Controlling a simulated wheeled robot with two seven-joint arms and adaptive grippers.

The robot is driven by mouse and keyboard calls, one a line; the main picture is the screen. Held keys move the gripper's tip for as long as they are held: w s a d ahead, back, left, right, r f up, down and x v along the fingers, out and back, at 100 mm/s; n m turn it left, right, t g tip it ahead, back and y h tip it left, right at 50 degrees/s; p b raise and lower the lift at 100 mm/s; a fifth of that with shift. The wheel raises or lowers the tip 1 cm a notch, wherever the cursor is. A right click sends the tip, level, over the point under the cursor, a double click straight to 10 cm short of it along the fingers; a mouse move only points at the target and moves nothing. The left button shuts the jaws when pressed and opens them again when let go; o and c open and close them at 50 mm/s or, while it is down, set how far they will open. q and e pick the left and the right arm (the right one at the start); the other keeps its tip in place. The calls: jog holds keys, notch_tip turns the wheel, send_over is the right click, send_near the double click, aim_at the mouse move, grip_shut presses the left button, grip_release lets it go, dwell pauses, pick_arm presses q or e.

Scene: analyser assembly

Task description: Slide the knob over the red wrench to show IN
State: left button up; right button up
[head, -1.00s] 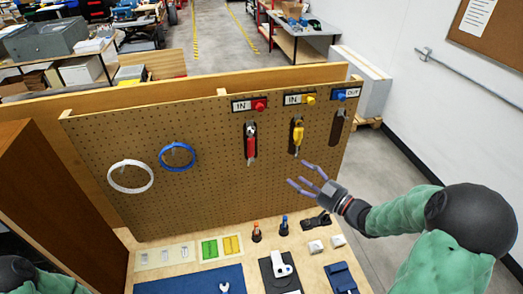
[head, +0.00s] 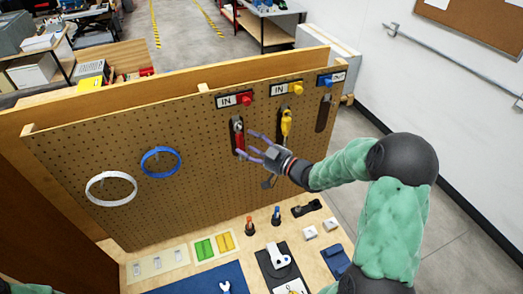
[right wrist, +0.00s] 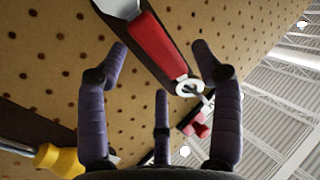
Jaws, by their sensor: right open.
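The red knob (head: 246,99) sits at the right end of a small label plate (head: 231,101) on the pegboard, and the plate reads IN. The red wrench (head: 239,138) hangs below it on a dark backing. My right gripper (head: 246,145) is open, with its fingers in front of the red wrench and below the knob. In the right wrist view, the red wrench handle (right wrist: 160,48) lies beyond the spread fingers, and a small red part (right wrist: 195,125), probably the knob, shows between the fingers. My left gripper is out of view.
A yellow knob (head: 297,89) beside an IN plate and a blue knob (head: 325,80) are to the right. A yellow-handled tool (head: 286,124) hangs near my right gripper. Blue (head: 160,162) and white (head: 110,188) rings are at left. Several tools lie on the bench below.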

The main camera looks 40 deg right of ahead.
jog(key=shift+x, duration=1.1)
jog(key=c, duration=1.3)
jog(key=o, duration=1.3)
jog(key=shift+s, duration=0.2)
